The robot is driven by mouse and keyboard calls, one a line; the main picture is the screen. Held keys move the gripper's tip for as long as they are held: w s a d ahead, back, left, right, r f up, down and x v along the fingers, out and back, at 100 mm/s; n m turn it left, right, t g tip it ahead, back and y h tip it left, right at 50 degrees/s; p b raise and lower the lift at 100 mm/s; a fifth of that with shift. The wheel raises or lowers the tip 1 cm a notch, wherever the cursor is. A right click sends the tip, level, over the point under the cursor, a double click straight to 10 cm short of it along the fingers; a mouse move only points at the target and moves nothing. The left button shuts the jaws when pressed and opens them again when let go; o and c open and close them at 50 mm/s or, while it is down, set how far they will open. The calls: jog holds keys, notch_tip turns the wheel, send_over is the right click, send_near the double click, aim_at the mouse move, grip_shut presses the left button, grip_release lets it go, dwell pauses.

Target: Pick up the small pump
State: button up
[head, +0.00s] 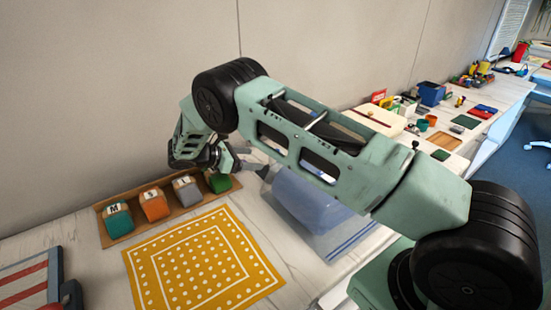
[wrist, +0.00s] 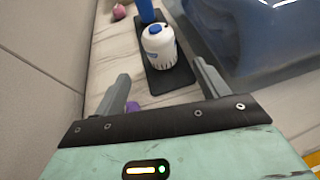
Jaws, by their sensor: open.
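In the wrist view, a white rounded bottle-like thing with a blue top (wrist: 158,48) stands on a dark tray (wrist: 180,82); it may be the small pump, but I cannot be sure. A taller blue thing (wrist: 146,11) stands just behind it on the same tray. My gripper (wrist: 160,74) is open and empty, its two fingers apart and pointing toward the white thing, which lies beyond the fingertips. In the head view, my arm reaches over the table to the wall side, and the white thing is hidden there behind the arm and the blue bin.
A translucent blue bin (head: 318,199) stands right of my gripper. A wooden tray (head: 172,213) holds several coloured blocks. A yellow patterned mat (head: 204,262) lies in front. In the wrist view, a pink thing (wrist: 119,12) and a purple thing (wrist: 132,107) lie near the wall.

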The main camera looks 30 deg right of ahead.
aim_at(270, 160)
jog(key=p+x, duration=0.1)
jog(key=x, duration=0.4)
jog(key=shift+d, duration=0.1)
jog(key=p+x, duration=0.3)
jog(key=x, duration=0.1)
jog(key=shift+s+d, duration=0.2)
jog(key=shift+d, duration=0.15)
jog(key=shift+d+f, duration=0.3)
jog(key=shift+d, duration=0.05)
jog(key=c, duration=1.2)
